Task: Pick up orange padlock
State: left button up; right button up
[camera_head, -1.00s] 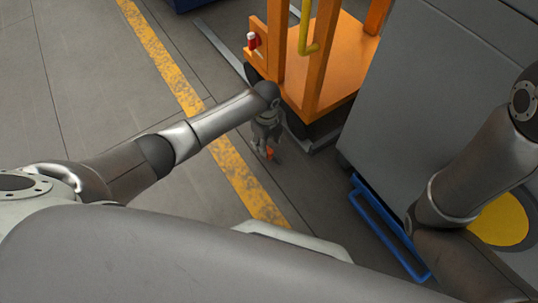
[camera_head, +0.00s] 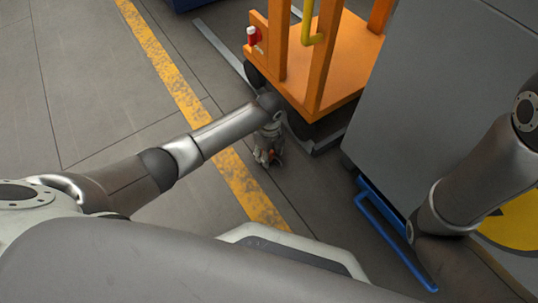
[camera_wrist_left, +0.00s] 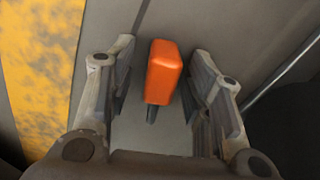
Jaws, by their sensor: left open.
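The orange padlock (camera_wrist_left: 163,72) lies on the grey floor in the left wrist view, with a dark part at its lower end. My left gripper (camera_wrist_left: 160,75) is open, with one finger on each side of the padlock and a gap on both sides. In the head view my left gripper (camera_head: 268,158) points down at the floor beside the orange cart. The padlock is mostly hidden there by the gripper. My right gripper is not in view; only my right arm shows at the right.
An orange cart (camera_head: 345,65) with a yellow handle (camera_head: 309,30) stands just beyond the gripper. A grey cabinet (camera_head: 420,120) and a blue rail (camera_head: 392,235) are to the right. A worn yellow floor line (camera_head: 165,60) runs to the left. The floor further left is clear.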

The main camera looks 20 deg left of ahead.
pick_arm(q)
grip_shut()
jog(key=shift+r, duration=0.15)
